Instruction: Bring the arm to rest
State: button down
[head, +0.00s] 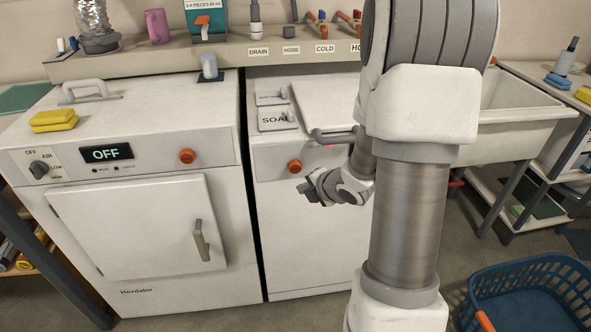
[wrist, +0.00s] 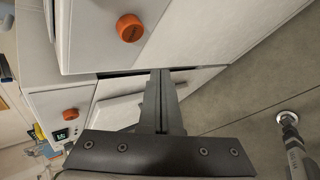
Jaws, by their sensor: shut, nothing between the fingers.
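My gripper (head: 308,188) hangs in front of the right-hand white machine (head: 300,245) in the head view, below and beside its orange knob. My arm is bent, and its large column-like links stand in front of that machine and hide part of it and of the sink. In the wrist view the two dark fingers of my gripper (wrist: 160,76) lie together with nothing between them. The wrist view also shows an orange knob (wrist: 130,28) on a white panel near the fingertips. The fingers look clear of the panel.
The left machine (head: 125,235) has a shut door, an OFF display and a yellow sponge (head: 55,122) on top. A shelf (head: 225,53) with bottles and taps runs behind. A sink (head: 510,115) stands at right. A blue basket (head: 535,285) sits on the floor at lower right.

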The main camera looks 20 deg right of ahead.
dwell(0.3)
jog(key=s+a+r+m+g+h, duration=0.1)
jog(key=s+r+m+h, duration=0.15)
jog(key=r+m, duration=0.4)
jog(key=s+a+r+m+g+h, duration=0.1)
jog(key=s+r+m+h, duration=0.1)
jog(key=s+r+m, duration=0.4)
jog(key=s+a+r+m+g+y, duration=0.1)
jog(key=s+a+r+m+y, duration=0.1)
jog(key=s+a+r+m, duration=0.35)
jog(key=s+a+r+m+g+y, duration=0.15)
jog(key=s+a+m, duration=0.25)
jog(key=s+a, duration=0.4)
notch_tip(320, 180, up, 15)
jog(key=d+p, duration=0.1)
jog(key=p, duration=1.4)
jog(key=shift+s+f, duration=0.15)
jog(key=shift+s, duration=0.25)
jog(key=shift+d, duration=0.2)
